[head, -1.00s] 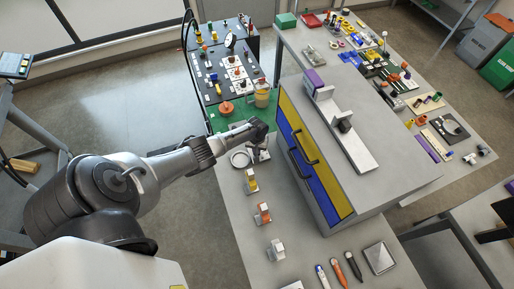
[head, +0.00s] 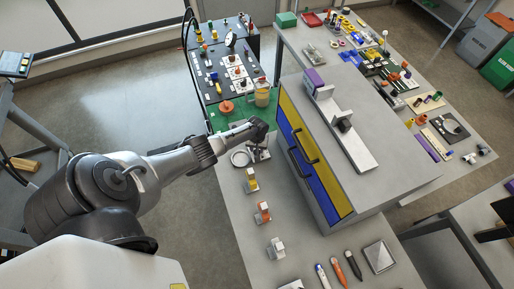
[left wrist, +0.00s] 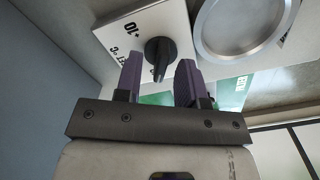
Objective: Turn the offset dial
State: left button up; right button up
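The dial is a black pointer knob (left wrist: 158,55) on a white plate (left wrist: 118,38) with printed numbers, in the left wrist view. My left gripper (left wrist: 160,68) is open, with its two purple fingers on either side of the knob's pointer end. I cannot tell whether either finger touches it. In the head view my left gripper (head: 258,140) is low over the far left part of the grey bench, and it hides most of the dial. My right gripper is not in view.
A round metal-rimmed part (left wrist: 238,28) sits close to the right of the dial plate; a ring (head: 241,158) shows there in the head view. A cabinet with yellow and blue fronts (head: 312,160) stands right of my gripper. Small blocks (head: 263,212) line the bench nearer me.

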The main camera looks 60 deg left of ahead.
pick_arm(q)
jog(key=shift+r, duration=0.1)
jog(key=shift+r, duration=0.3)
notch_tip(320, 180, up, 13)
jog(key=p, duration=0.3)
dwell(0.5)
